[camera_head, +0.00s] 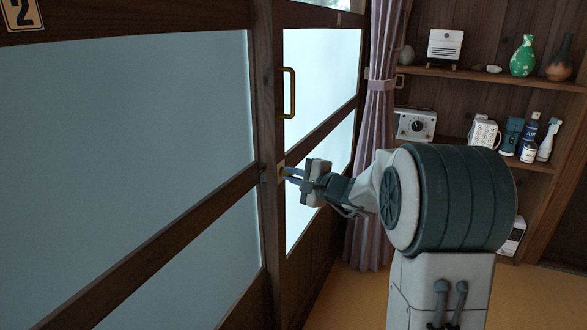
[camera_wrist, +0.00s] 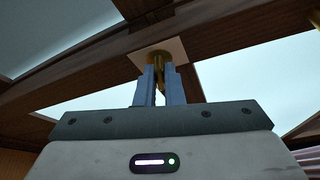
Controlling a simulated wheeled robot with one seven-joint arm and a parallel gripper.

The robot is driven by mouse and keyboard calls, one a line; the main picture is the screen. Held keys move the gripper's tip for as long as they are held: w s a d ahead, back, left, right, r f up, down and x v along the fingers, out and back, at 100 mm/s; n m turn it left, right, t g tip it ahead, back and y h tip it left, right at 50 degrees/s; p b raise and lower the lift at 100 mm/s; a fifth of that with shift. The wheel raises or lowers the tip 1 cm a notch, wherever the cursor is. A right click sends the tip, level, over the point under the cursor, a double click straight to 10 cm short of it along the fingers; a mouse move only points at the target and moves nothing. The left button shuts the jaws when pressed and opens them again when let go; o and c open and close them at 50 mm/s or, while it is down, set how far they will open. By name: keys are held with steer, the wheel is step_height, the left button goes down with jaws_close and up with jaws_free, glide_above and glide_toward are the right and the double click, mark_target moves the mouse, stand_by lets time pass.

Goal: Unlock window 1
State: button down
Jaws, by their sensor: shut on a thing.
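A brass lock knob (camera_wrist: 158,60) on a pale square plate (camera_wrist: 178,46) is set in the dark wooden window frame. In the head view the plate (camera_head: 281,171) shows small on the upright between two window panels. My gripper (camera_wrist: 157,76) has its two blue-grey fingers on either side of the knob and is shut on it. In the head view my gripper (camera_head: 288,174) reaches left to the frame, and its fingers hide most of the knob. The right window panel (camera_head: 318,75) has a brass pull handle (camera_head: 289,92) above the lock. The knob's turn angle is unclear.
A left window panel (camera_head: 130,110) has a "2" plate (camera_head: 21,14) above it. A mauve curtain (camera_head: 377,120) hangs right of the windows. Wooden shelves (camera_head: 490,78) behind my arm hold a green vase (camera_head: 523,58), a radio-like box (camera_head: 415,124) and bottles. Tatami floor (camera_head: 350,295) shows below.

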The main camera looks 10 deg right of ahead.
steer(key=m+g+p, duration=0.2)
steer(key=m+p, duration=0.1)
steer(key=p, duration=0.4)
steer(key=m+g+y+p, duration=0.1)
steer(key=m+g+p, duration=0.1)
steer(key=p, duration=0.5)
steer(key=m+g+p, duration=0.2)
steer(key=m+p, duration=0.3)
steer(key=p, duration=0.1)
steer(key=shift+w+d+r+y+p, duration=0.2)
steer(key=shift+r+y+p, duration=0.1)
steer(key=shift+y+p, duration=0.1)
steer(key=shift+f, duration=0.15)
steer(key=c, duration=1.5)
jaws_free()
steer(key=shift+c, duration=0.2)
steer(key=v, duration=1.4)
steer(key=shift+w, duration=0.1)
